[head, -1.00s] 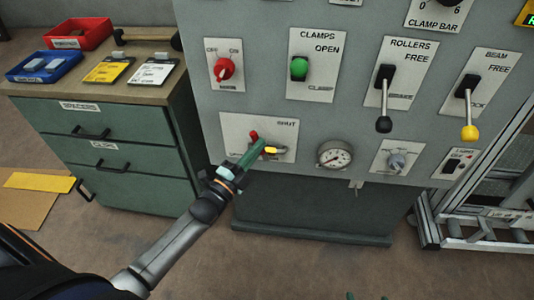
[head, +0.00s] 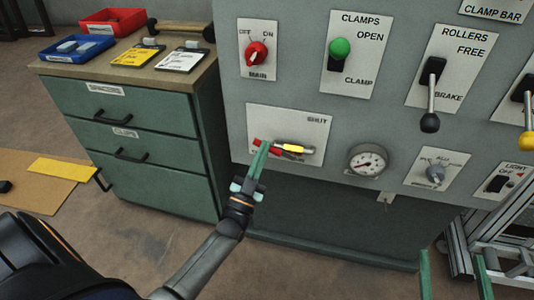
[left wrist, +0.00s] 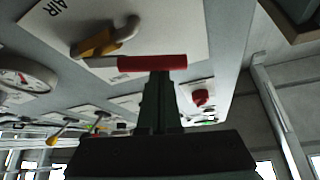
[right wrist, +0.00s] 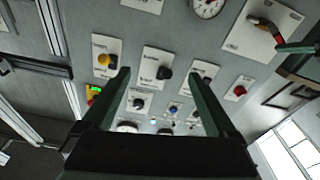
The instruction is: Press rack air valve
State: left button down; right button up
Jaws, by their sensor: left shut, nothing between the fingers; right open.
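The air valve plate (head: 270,119), marked SHUT, is on the lower left of the grey panel. Its red lever (head: 262,146) lies nearly flat, with its left part beside my left fingers. A yellow-and-metal valve piece (head: 293,148) sits just right of it. My left gripper (head: 263,147) is shut and empty, its tips at the red lever. In the left wrist view the red lever (left wrist: 152,63) lies across just beyond the fingertips, seemingly touching. My right gripper (head: 455,265) is open and empty, low on the right; its fingers (right wrist: 163,90) also show in the right wrist view.
A gauge (head: 367,161) and a small knob (head: 435,173) are right of the valve. Above are the red MAIN knob (head: 257,54), green clamp switch (head: 339,48) and brake lever (head: 431,95). A drawer cabinet (head: 140,130) stands left.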

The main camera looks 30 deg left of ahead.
pick_arm(q)
jog(key=shift+s+a+f+n+g+y+b, duration=0.15)
jog(key=shift+f+n+y+b, duration=0.25)
jog(key=shift+n+y, duration=0.65)
jog(key=shift+w+a+f+n+g+y+b, duration=0.1)
jog(key=shift+f+n+y+b, duration=0.4)
jog(key=shift+n, duration=0.85)
jog(key=shift+s+a+f+n+g+y+b, duration=0.15)
jog(key=shift+f+n+y, duration=0.25)
jog(key=shift+n+y, duration=0.7)
pick_arm(e)
jog(key=s+r+n+t+y, duration=0.2)
jog(key=r+y, duration=0.1)
jog(key=r, duration=0.3)
jog(key=s+a+r+n+t+y, duration=0.1)
jog(key=s+r+n+t+y, duration=0.1)
jog(key=r, duration=0.5)
jog(key=shift+s+a+r+n+y, duration=0.25)
jog(key=shift+s+n+y, duration=0.45)
jog(key=shift+y, duration=0.4)
pick_arm(q)
jog(key=shift+w, duration=0.1)
pick_arm(e)
jog(key=shift+w, duration=0.1)
pick_arm(q)
jog(key=shift+r, duration=0.15)
pick_arm(e)
jog(key=shift+d, duration=0.1)
